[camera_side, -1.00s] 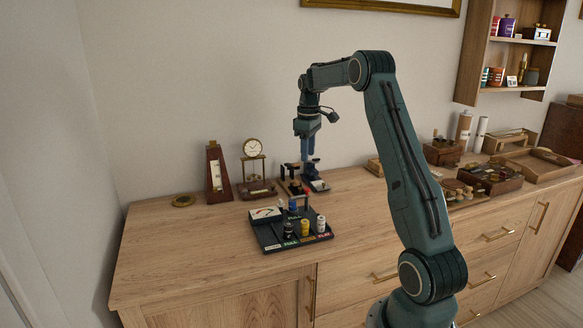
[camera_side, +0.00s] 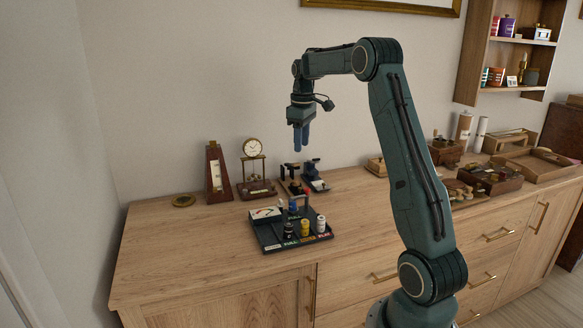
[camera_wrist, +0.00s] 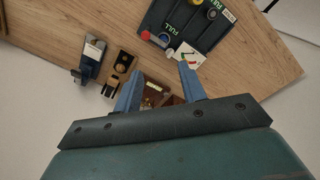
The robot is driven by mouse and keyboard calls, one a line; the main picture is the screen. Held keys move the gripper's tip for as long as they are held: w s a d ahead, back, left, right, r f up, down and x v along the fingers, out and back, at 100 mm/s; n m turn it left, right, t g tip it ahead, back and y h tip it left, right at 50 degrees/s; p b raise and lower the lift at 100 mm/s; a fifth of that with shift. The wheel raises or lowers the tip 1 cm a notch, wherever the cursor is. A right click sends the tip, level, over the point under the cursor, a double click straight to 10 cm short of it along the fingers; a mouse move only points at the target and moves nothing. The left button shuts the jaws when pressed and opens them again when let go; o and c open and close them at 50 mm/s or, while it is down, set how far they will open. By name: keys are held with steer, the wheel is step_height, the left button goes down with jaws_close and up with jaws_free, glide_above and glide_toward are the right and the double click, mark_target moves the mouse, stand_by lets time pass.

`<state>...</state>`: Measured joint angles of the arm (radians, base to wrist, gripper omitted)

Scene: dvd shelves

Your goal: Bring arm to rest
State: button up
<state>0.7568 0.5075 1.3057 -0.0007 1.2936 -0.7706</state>
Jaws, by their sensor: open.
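My gripper (camera_side: 302,132) hangs from my bent arm with its blue fingers pointing down. It is in the air above the back of the wooden dresser top (camera_side: 165,235), touching nothing. In the wrist view its two blue fingers (camera_wrist: 158,88) stand apart with nothing held between them. Below it in the side view are a small stand with a blue part (camera_side: 313,175) and a dark stand beside it (camera_side: 291,180).
A black tray with a meter and several coloured cylinders (camera_side: 270,235) sits at the front. A clock (camera_side: 253,165) and a metronome (camera_side: 216,172) stand at the back left. Wooden boxes (camera_side: 490,178) are at the right. The left dresser top is mostly clear.

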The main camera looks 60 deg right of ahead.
steer(key=s+a+r+t, duration=0.1)
steer(key=s+a+r, duration=0.15)
steer(key=a, duration=0.45)
steer(key=s+a+r+t, duration=0.1)
steer(key=a+r, duration=0.2)
steer(key=a, duration=0.4)
steer(key=s+a+r, duration=0.1)
steer(key=a+r, duration=0.1)
steer(key=a, duration=0.5)
steer(key=s+a+f+t, duration=0.1)
steer(key=s+a+f, duration=0.1)
steer(key=s+a, duration=0.5)
steer(key=s+a+f+t, duration=0.2)
steer(key=s+a+f, duration=0.1)
steer(key=s+a, duration=0.4)
steer(key=shift+s+a, duration=0.4)
steer(key=shift+s, duration=0.4)
steer(key=shift+w, duration=0.1)
